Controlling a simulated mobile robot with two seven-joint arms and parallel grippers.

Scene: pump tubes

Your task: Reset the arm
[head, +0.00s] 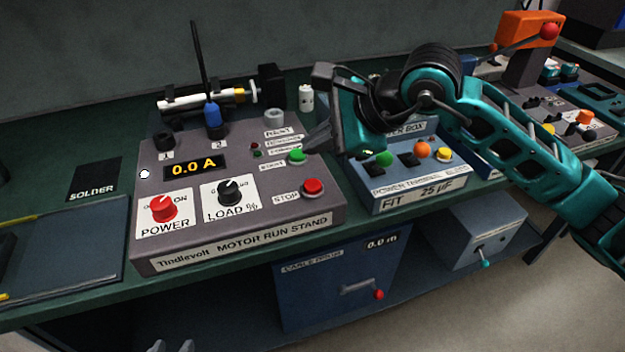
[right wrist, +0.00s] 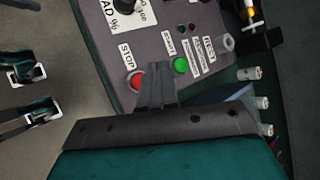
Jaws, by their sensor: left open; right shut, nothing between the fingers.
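My right gripper (head: 312,143) comes in from the right over the motor run stand (head: 240,240). Its fingers are shut with nothing between them. In the right wrist view the shut fingertips (right wrist: 158,68) appear between the red STOP button (right wrist: 136,80) and the green START button (right wrist: 180,65). I cannot tell whether they touch the panel. The head view also shows the green button (head: 297,156) and red button (head: 313,187). My left gripper (head: 172,346) shows only its tips at the bottom edge. In the right wrist view it (right wrist: 32,92) is open and empty, clear of the bench.
The stand's display (head: 196,166) reads 0.0 A, above a red POWER knob (head: 163,208) and a black LOAD knob (head: 229,191). A blue box (head: 400,195) marked 25 µF stands right of the stand, under my right arm. A dark tray (head: 70,255) lies left.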

